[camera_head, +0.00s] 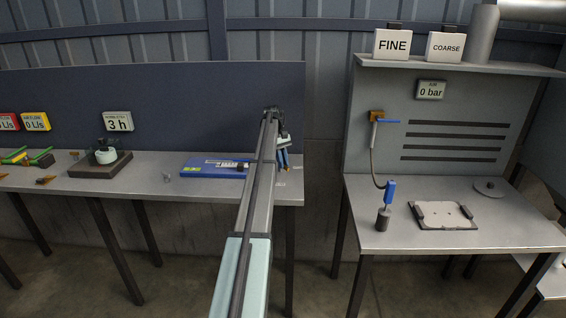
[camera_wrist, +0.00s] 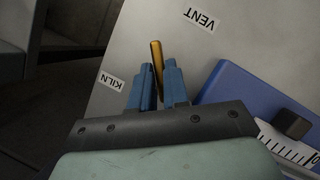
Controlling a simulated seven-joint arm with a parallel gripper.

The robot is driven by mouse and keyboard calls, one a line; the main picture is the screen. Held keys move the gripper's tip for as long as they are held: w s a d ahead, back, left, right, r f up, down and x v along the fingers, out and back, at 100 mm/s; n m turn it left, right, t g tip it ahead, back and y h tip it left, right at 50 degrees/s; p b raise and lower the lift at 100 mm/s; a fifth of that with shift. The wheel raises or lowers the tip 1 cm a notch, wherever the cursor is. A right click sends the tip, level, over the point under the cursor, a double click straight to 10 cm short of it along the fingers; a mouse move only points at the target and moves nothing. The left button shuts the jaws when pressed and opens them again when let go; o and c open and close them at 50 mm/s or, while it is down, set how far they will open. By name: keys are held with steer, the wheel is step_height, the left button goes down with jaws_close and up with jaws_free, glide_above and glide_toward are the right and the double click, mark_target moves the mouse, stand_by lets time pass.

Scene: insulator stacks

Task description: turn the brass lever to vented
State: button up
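The brass lever (camera_wrist: 156,58) shows in the wrist view as a slim golden bar rising between my gripper's fingers. Its lower part is hidden by them. My gripper (camera_wrist: 159,76) has its two blue fingers close together, one on each side of the lever, with almost no gap. The lever's free end points up the picture, between the KILN label (camera_wrist: 111,81) on the left and the VENT label (camera_wrist: 201,19) at the upper right. In the head view my gripper (camera_head: 283,158) is over the right end of the long bench, and the lever cannot be made out there.
A blue device with a scale and dark slider (camera_wrist: 290,123) lies close to the right of my gripper; it also shows in the head view (camera_head: 208,168). The long bench (camera_head: 150,190) ends just right of my gripper. A separate workstation (camera_head: 455,230) stands beyond a gap.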

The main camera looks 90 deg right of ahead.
steer(key=o, duration=0.4)
steer(key=shift+n, duration=0.3)
steer(key=shift+s+n+g+h, duration=0.2)
steer(key=shift+n+g+h, duration=0.25)
steer(key=shift+n, duration=0.65)
steer(key=n, duration=0.1)
steer(key=n+h, duration=0.1)
steer(key=n+g, duration=0.1)
steer(key=n, duration=0.1)
steer(key=shift+s+d, duration=0.2)
steer(key=shift+d, duration=0.15)
steer(key=shift+w+d+r+n+h, duration=0.1)
steer(key=shift+d+r+n+h, duration=0.05)
steer(key=shift+r+n+h, duration=0.15)
steer(key=v, duration=1.3)
steer(key=w+a+f+h, duration=0.1)
steer(key=w+a, duration=0.3)
steer(key=w, duration=0.3)
steer(key=w+a+f+n+h, duration=0.1)
steer(key=w+a, duration=0.3)
steer(key=w, duration=0.4)
steer(key=w+a+f+n+h, duration=0.1)
steer(key=w+a+f, duration=0.2)
steer(key=w, duration=0.5)
steer(key=shift+a+f, duration=0.2)
steer(key=shift+a, duration=0.65)
